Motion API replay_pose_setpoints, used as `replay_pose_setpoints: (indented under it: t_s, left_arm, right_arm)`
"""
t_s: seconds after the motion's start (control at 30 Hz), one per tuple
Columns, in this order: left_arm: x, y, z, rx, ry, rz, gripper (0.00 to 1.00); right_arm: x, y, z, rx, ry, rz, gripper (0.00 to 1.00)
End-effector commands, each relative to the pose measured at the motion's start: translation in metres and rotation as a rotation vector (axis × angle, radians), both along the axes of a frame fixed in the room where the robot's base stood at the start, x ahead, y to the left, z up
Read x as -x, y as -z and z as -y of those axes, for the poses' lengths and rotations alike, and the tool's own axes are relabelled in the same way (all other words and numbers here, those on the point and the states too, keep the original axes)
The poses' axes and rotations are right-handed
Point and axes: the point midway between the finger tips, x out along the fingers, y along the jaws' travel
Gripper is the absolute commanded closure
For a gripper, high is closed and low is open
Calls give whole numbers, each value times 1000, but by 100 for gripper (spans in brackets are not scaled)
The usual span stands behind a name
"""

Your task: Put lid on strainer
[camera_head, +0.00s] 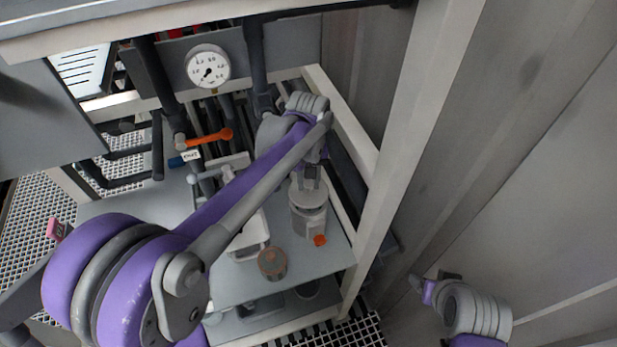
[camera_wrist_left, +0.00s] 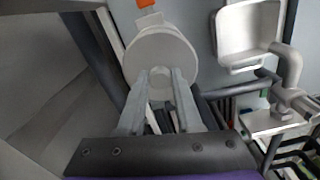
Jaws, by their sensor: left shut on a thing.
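The white round lid (camera_wrist_left: 160,48) shows in the left wrist view with a small knob at its centre. My left gripper (camera_wrist_left: 160,78) is shut on that knob. In the head view my left gripper (camera_head: 311,173) points down at the lid (camera_head: 309,192), over the pale cylindrical strainer (camera_head: 306,222) with its orange part. The lid is on or just above the strainer's top; I cannot tell whether it is seated. In the wrist view the lid hides most of the strainer. My right gripper (camera_head: 420,285) is at the lower right, away from the strainer, its jaws unclear.
The strainer stands on a grey shelf (camera_head: 228,285) beside a frame post (camera_head: 384,180). A brownish round cup (camera_head: 272,263) and a white housing (camera_head: 247,242) are to its left. A pressure gauge (camera_head: 207,66), dark pipes and an orange valve handle (camera_head: 209,137) are behind.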

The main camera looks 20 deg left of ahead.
Motion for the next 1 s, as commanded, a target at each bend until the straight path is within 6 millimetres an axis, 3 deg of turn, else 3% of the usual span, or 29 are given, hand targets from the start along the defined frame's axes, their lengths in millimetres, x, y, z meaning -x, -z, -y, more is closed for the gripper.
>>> replay_pose_setpoints:
  t_s: [0.5, 1.0]
  left_arm:
    - [0, 31, 0, -1, 0, -1, 100]
    - [0, 32, 0, 0, 0, 0, 100]
  right_arm:
    - [10, 21, 0, 0, 0, -20, 34]
    - [11, 22, 0, 0, 0, -21, 34]
